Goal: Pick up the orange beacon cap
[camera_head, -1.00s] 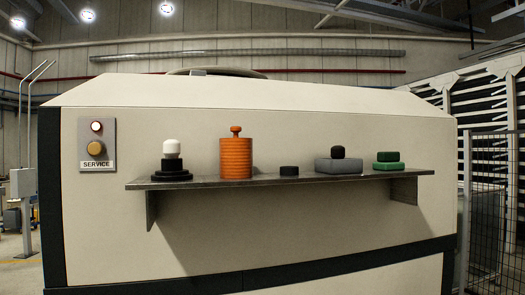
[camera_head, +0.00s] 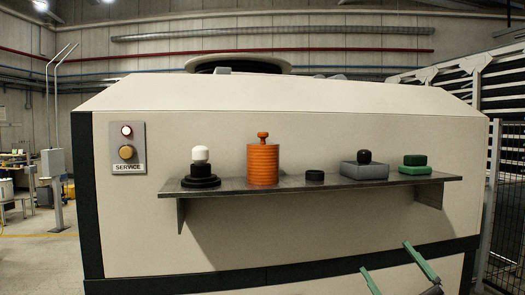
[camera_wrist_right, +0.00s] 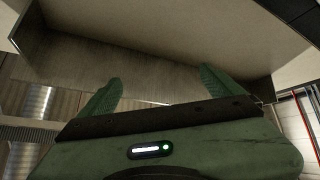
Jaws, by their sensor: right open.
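The orange beacon cap (camera_head: 263,163) is a ribbed cylinder with a small knob on top. It stands upright on the grey shelf (camera_head: 330,186) on the cream machine's front, left of the shelf's middle. My right gripper (camera_head: 389,263) comes in at the bottom right of the head view, below the shelf and well right of the cap. Its green fingers are apart with nothing between them. My left gripper is not in view.
Left of the cap stands a black stepped base (camera_head: 201,175) with a white knob. To its right are a small black disc (camera_head: 315,176), a grey block (camera_head: 364,170) with a black knob, and a green block (camera_head: 415,165). A service panel (camera_head: 126,148) is on the left.

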